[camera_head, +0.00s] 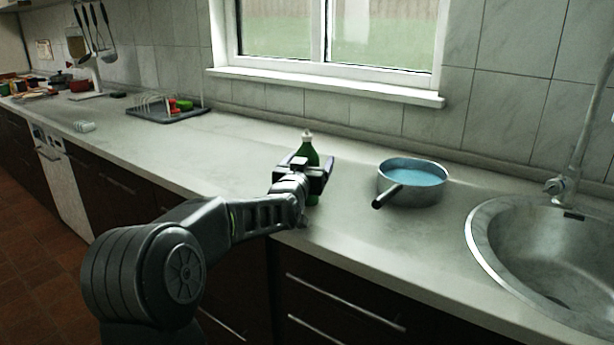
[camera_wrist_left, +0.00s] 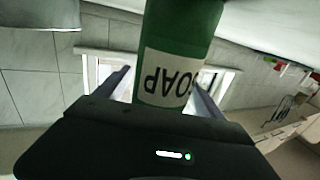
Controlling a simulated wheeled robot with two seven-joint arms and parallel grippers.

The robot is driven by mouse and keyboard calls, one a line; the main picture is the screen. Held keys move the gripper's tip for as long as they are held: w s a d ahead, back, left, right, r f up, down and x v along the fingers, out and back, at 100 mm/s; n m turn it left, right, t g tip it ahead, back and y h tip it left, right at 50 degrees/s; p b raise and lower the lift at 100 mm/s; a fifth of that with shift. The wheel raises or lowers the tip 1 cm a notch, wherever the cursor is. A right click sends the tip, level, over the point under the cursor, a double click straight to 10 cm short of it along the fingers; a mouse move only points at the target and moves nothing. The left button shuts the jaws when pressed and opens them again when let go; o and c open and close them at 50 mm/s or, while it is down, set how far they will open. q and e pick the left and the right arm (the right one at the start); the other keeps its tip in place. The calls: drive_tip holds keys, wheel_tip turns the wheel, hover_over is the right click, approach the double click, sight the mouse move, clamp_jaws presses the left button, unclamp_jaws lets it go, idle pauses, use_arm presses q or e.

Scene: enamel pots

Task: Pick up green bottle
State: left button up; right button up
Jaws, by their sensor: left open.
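The green bottle (camera_head: 308,151) stands upright on the counter, left of the pan, with a pale cap on top. My left gripper (camera_head: 318,172) is at the bottle and hides much of its middle and lower part in the head view. In the left wrist view the green bottle (camera_wrist_left: 178,50) shows upside down, with a white label reading SOAP. My left gripper also shows there (camera_wrist_left: 163,88), open, with one finger on each side of the bottle. Whether the fingers touch it cannot be told. My right gripper is in neither view.
A metal pan (camera_head: 412,198) with blue inside stands right of the bottle, its dark handle pointing toward the front left. A sink (camera_head: 484,235) and tap (camera_head: 560,186) are farther right. A dark tray (camera_head: 160,116) with a rack lies at the back left. The counter between tray and bottle is clear.

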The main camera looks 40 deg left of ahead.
use_arm(q)
drive_tip(key=shift+c, duration=0.6)
clamp_jaws()
idle(0.6)
